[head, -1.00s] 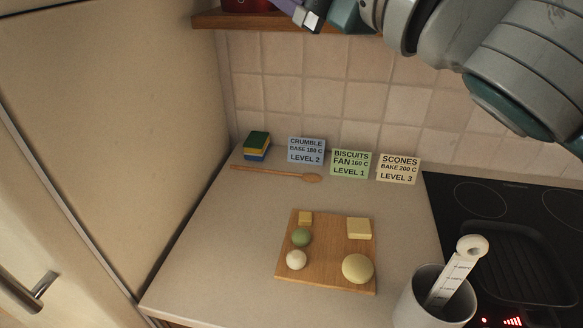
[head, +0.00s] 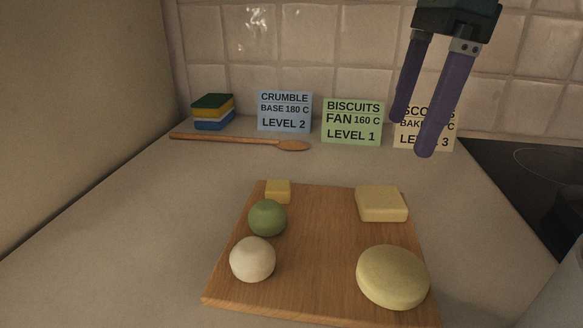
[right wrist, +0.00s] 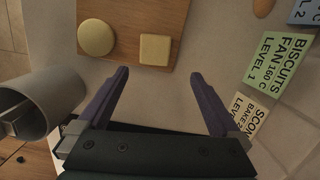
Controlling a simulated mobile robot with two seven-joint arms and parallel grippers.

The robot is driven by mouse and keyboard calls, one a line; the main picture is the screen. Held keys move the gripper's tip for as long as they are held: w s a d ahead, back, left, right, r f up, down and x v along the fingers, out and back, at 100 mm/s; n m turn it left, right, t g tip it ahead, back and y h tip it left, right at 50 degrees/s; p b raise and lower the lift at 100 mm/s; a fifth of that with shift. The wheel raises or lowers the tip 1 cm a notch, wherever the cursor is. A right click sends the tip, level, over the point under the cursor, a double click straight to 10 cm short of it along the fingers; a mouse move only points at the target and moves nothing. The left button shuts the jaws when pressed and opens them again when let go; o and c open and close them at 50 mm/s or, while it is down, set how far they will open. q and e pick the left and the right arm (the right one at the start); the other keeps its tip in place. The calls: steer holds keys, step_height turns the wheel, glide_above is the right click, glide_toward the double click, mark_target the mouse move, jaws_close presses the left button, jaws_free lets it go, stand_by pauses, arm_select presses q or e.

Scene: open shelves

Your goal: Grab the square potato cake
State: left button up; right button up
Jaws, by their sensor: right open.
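The square potato cake (head: 381,204) is a pale yellow block lying flat at the back right of the wooden board (head: 318,240). In the right wrist view the square cake (right wrist: 155,49) lies beyond the fingertips, between their lines. My right gripper (head: 411,138) hangs open and empty above the counter, in front of the recipe cards and behind the cake in the head view. It also shows in the right wrist view (right wrist: 158,72), its two purple fingers apart. My left gripper is not in view.
A round yellow cake (head: 392,276), a white ball (head: 252,259), a green ball (head: 267,217) and a small yellow cube (head: 278,190) share the board. A grey container (right wrist: 35,100) stands nearby.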

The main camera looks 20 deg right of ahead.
mark_target(381, 196)
steer(key=f, duration=0.2)
steer(key=a+f, duration=0.1)
steer(key=shift+s+a+f, duration=0.1)
steer(key=shift+s+f, duration=0.2)
steer(key=shift+f, duration=0.1)
steer(key=f, duration=0.3)
steer(key=a+f, duration=0.1)
steer(key=f, duration=0.1)
steer(key=shift+w+f, duration=0.2)
steer(key=shift+w, duration=0.05)
steer(key=c, duration=1)
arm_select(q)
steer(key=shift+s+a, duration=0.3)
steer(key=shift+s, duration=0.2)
arm_select(e)
steer(key=shift+r, duration=0.15)
